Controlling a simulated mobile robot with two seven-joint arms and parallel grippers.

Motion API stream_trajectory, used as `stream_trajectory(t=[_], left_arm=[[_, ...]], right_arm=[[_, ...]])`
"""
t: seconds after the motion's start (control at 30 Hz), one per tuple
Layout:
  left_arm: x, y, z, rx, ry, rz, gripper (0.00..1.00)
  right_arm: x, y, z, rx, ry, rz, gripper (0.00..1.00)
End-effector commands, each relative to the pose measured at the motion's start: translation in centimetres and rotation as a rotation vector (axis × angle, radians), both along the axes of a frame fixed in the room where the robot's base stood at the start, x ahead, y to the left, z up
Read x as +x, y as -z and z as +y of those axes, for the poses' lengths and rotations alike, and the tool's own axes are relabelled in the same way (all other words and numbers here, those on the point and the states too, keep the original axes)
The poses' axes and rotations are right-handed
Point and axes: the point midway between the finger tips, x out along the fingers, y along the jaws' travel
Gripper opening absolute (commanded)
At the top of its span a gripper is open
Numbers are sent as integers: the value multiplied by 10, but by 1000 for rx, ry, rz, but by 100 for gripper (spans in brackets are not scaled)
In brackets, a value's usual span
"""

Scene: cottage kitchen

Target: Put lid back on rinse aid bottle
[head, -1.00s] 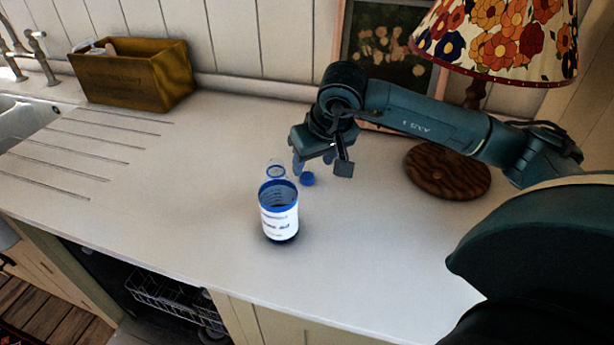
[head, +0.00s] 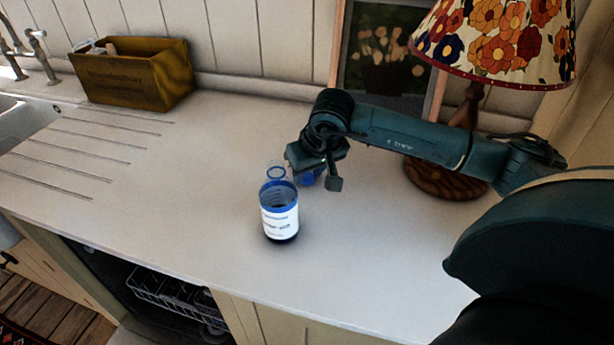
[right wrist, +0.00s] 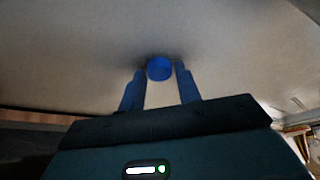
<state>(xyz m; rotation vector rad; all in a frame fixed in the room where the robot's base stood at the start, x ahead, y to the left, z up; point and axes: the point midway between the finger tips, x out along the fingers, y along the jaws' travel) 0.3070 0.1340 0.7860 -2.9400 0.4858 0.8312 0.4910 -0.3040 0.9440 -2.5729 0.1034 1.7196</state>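The rinse aid bottle (head: 280,222) stands upright on the worktop, with a white label, a blue band around the top and an open mouth. The blue round lid (right wrist: 159,68) lies on the worktop behind and to the right of the bottle; in the head view my right gripper partly hides it. My right gripper (right wrist: 160,71) is low over the worktop, its two blue fingers open. In the right wrist view the lid sits between the fingertips, with narrow gaps at its sides. My left gripper is not in view.
A wooden box (head: 135,78) stands back left. The worktop (head: 200,190) left of the bottle is clear.

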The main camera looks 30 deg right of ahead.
Motion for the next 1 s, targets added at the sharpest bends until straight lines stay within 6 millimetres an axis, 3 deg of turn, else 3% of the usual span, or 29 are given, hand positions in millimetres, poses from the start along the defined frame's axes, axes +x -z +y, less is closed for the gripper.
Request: stream_trajectory(t=[0.33, 0.6, 0.77, 1.0], left_arm=[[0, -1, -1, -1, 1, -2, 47], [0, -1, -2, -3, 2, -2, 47], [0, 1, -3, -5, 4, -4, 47], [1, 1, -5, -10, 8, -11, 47]], right_arm=[[0, 0, 0, 0, 0, 0, 5], [1, -4, 0, 0, 0, -2, 5], [1, -27, 0, 0, 0, -6, 5], [1, -76, 0, 0, 0, -6, 5]])
